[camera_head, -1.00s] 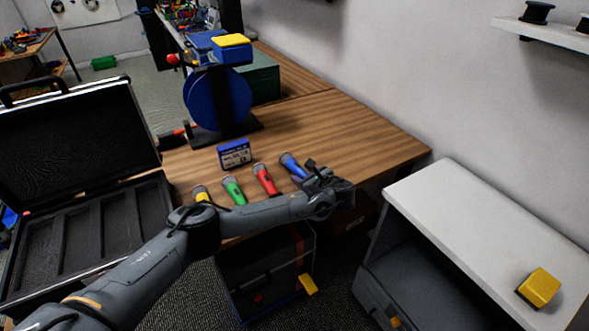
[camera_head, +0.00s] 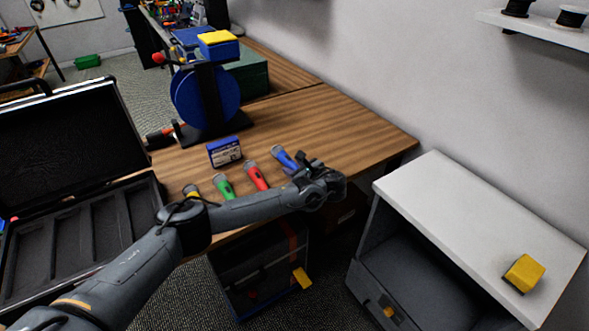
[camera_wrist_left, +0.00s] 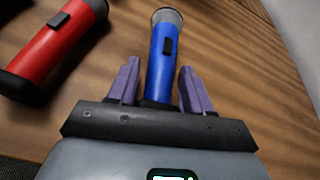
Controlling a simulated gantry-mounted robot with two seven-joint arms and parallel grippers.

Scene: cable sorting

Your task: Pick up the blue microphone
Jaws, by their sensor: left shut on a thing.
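The blue microphone (camera_head: 284,158) lies on the wooden table at the right end of a row of microphones. My left gripper (camera_head: 299,170) is at its near end and shut on it. In the left wrist view, the blue microphone (camera_wrist_left: 163,52) stands out between the two purple fingers of my left gripper (camera_wrist_left: 160,88), its grey head pointing away. My right gripper is not in view.
Red (camera_head: 256,177), green (camera_head: 224,187) and yellow (camera_head: 192,191) microphones lie to the left. A small blue box (camera_head: 224,151) stands behind them. An open black case (camera_head: 158,190) is at the left. A white-topped cabinet (camera_head: 440,190) is at the right.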

